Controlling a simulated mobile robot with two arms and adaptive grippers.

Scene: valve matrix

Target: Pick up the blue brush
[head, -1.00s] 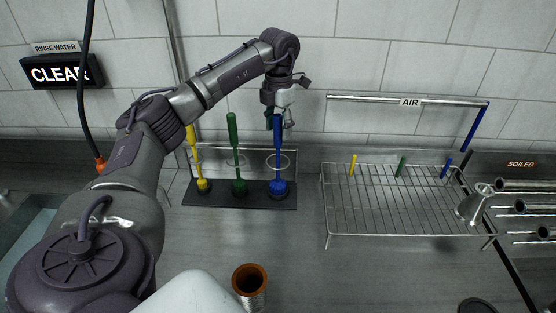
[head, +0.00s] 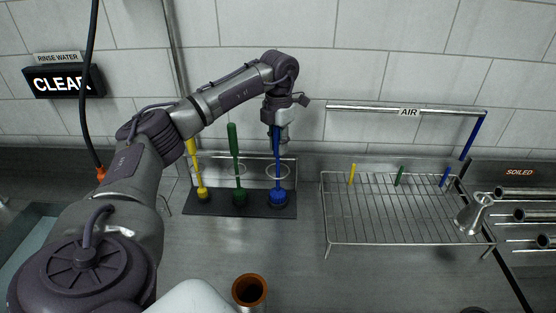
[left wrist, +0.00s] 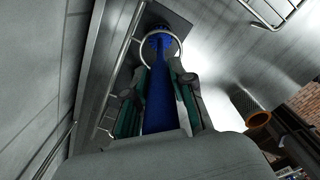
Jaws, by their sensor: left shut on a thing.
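The blue brush (head: 277,170) stands upright at the right end of a dark base (head: 240,205), its round head down on the base. The brush also shows in the left wrist view (left wrist: 158,95), its handle running between the fingers. My left gripper (head: 277,138) comes from above and is shut on the upper handle of the blue brush. In the left wrist view its two green-padded fingers (left wrist: 157,115) lie on both sides of the handle. My right gripper is not in view.
A green brush (head: 236,160) and a yellow brush (head: 196,165) stand on the same base to the left. A wire rack (head: 400,212) with coloured pegs stands to the right. A metal cup with a brown inside (head: 250,291) stands in front. The wall is close behind.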

